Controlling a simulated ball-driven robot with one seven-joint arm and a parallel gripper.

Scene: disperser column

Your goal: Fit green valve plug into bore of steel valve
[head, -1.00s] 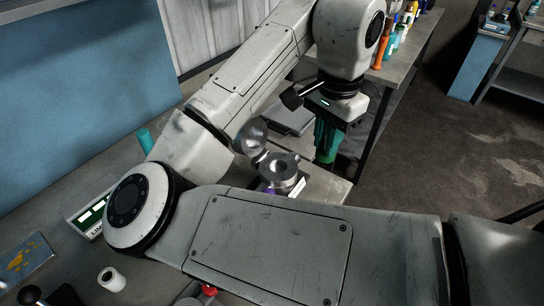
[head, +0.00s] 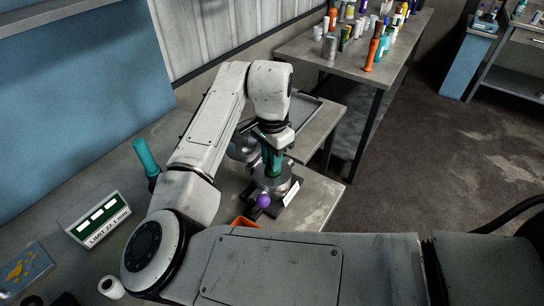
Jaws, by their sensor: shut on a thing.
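My gripper (head: 271,152) is shut on the green valve plug (head: 273,167), which hangs upright below the wrist. The steel valve (head: 278,185) is a round metal body on a dark base with a white label, near the table's right edge. The plug is over the middle of the valve, its lower end at the valve's top. The gripper and the plug hide the bore, so I cannot tell how far the plug is inside it. A round steel part (head: 242,148) stands behind the valve, partly hidden by my arm.
A purple knob (head: 263,201) sits at the valve's front, beside an orange container (head: 244,222). A grey tray (head: 304,112) lies behind. A teal-handled tool (head: 146,157) and a display box (head: 95,220) stand at left. Bottles crowd the back bench (head: 345,68).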

